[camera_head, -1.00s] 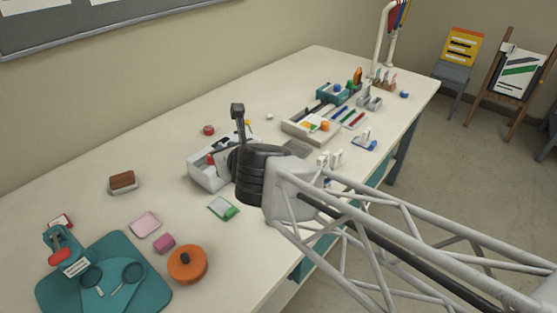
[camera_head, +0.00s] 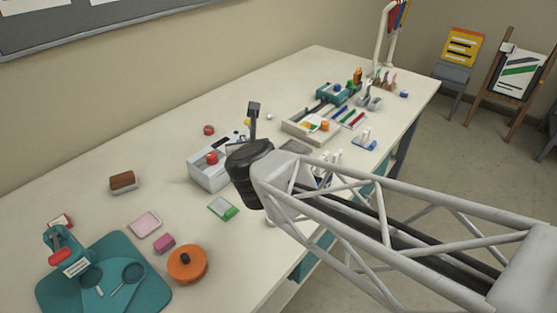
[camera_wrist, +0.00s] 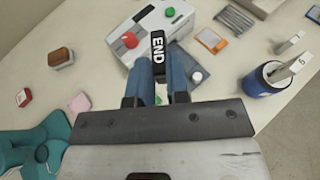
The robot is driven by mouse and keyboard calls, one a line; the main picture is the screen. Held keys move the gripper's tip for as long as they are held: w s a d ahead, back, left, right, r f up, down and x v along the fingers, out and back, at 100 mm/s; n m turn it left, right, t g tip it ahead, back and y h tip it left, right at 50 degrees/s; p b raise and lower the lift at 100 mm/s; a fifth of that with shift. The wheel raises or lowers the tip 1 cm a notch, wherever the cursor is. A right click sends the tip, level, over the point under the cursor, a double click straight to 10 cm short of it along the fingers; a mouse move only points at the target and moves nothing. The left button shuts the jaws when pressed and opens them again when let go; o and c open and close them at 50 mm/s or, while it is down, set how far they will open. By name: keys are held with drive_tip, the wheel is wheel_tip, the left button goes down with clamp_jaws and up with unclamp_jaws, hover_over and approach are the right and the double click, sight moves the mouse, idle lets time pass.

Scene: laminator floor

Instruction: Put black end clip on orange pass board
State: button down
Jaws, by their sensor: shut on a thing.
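The black end clip (camera_wrist: 158,52), marked END in white, is held between the two blue fingers of my gripper (camera_wrist: 161,70) in the wrist view. It stands up above the table. An orange-edged board with a pale face (camera_wrist: 211,40), seemingly the orange pass board, lies on the table to the right of the clip in the wrist view, apart from it. In the head view my arm seems to hide that board, and the clip and fingertips are not visible there.
A white box with a red button (camera_head: 208,172) stands by my gripper. A green-edged board (camera_head: 223,208) lies in front of it. A blue cup with white tags (camera_wrist: 266,77) is at right in the wrist view. A teal stand (camera_head: 105,280) and orange disc (camera_head: 187,265) lie at left.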

drive_tip(key=d+r+m+g+h, duration=0.3)
drive_tip(key=d+m+g+h, duration=0.1)
drive_tip(key=d+m+h, duration=0.75)
wheel_tip(320, 180, down, 17)
drive_tip(key=shift+w+d+n, duration=0.15)
drive_tip(key=shift+w+n, duration=0.2)
drive_tip(key=shift+w, duration=0.1)
idle(0.5)
drive_tip(key=shift+w+f, duration=0.1)
drive_tip(key=shift+w, duration=0.05)
drive_tip(key=w, duration=0.5)
drive_tip(key=w+a+f, duration=0.1)
drive_tip(key=w, duration=0.4)
drive_tip(key=w+a, duration=0.1)
drive_tip(key=w, duration=0.4)
drive_tip(key=shift+w+a+f, duration=0.25)
drive_tip(key=shift+w, duration=0.05)
drive_tip(key=shift+f, duration=1.75)
drive_tip(key=shift+f, duration=0.6)
